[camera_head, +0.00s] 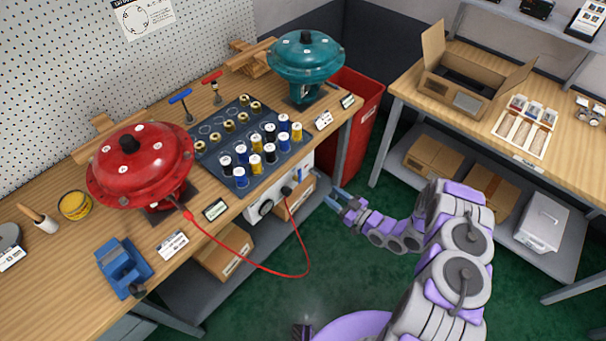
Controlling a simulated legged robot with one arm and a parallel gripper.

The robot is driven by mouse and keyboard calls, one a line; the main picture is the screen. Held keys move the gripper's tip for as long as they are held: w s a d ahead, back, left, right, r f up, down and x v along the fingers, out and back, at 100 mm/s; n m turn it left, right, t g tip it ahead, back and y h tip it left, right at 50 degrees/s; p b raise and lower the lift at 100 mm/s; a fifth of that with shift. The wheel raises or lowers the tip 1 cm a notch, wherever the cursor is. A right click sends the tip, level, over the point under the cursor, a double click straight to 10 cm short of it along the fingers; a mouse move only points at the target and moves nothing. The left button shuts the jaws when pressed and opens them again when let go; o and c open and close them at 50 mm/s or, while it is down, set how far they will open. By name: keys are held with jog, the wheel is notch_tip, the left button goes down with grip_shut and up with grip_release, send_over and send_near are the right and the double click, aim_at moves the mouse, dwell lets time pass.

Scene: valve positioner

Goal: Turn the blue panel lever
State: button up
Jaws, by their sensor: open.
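A white panel (268,201) is set in the front of the workbench, below the dark parts mat. A small blue lever (299,174) stands roughly upright near the panel's right end. My gripper (321,196) is at the end of my grey and purple arm, to the right of and slightly below the lever. Its fingers are apart and point left toward the panel. They appear empty and clear of the lever, though the exact gap in depth is hard to tell.
A red hose (308,258) loops from the red actuator (140,165) to the panel, hanging left of my gripper. A red bin (356,110) stands behind it. Cardboard boxes sit on the shelf below the bench. A second table (405,88) is at right; green floor lies between.

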aim_at(301, 172)
jog(key=b+x, duration=0.2)
jog(key=x, duration=1.2)
jog(key=shift+w+a, duration=0.25)
jog(key=shift+w, duration=0.05)
jog(key=shift+c, duration=0.2)
grip_shut()
